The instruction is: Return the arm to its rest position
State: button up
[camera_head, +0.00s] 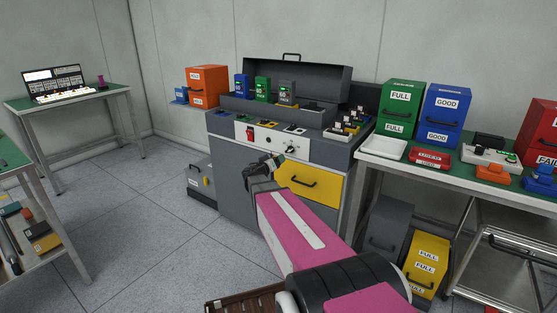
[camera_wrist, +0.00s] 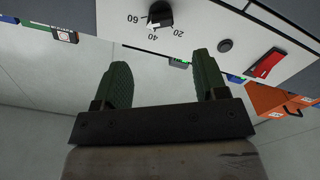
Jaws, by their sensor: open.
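My arm is magenta and reaches forward from the bottom of the head view toward the grey workstation (camera_head: 232,160). My gripper (camera_head: 273,162) is in front of the workstation's white control panel (camera_head: 262,134). In the wrist view my gripper (camera_wrist: 160,85) has two green fingers set well apart with nothing between them. The control panel (camera_wrist: 215,25) with a black knob (camera_wrist: 160,14) and a red switch (camera_wrist: 266,63) lies beyond the fingertips. The fingers look apart from the knob.
A yellow drawer (camera_head: 309,183) is close to my forearm. A green table (camera_head: 455,175) with boxes and a white tray (camera_head: 383,147) stands right. Yellow (camera_head: 427,264) and grey (camera_head: 387,232) boxes sit below it. A laptop table (camera_head: 70,101) stands left. Open floor (camera_head: 150,220) lies left of my arm.

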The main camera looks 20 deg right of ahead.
dwell(0.4)
jog(key=s+a+f+g+y, duration=0.1)
jog(key=s+f+g+y, duration=0.3)
jog(key=s, duration=0.3)
jog(key=s+a+f+g+y, duration=0.1)
jog(key=s+a+f+g, duration=0.15)
jog(key=s+f, duration=0.5)
jog(key=s+a+f+n+g+y, duration=0.2)
jog(key=s+a+y, duration=0.2)
jog(key=s+a, duration=0.2)
jog(key=s+a+f+n+g+y, duration=0.2)
jog(key=s+a+y, duration=0.3)
jog(key=s, duration=0.2)
jog(key=shift+a+n, duration=0.3)
jog(key=shift+a, duration=0.05)
jog(key=shift+g, duration=0.25)
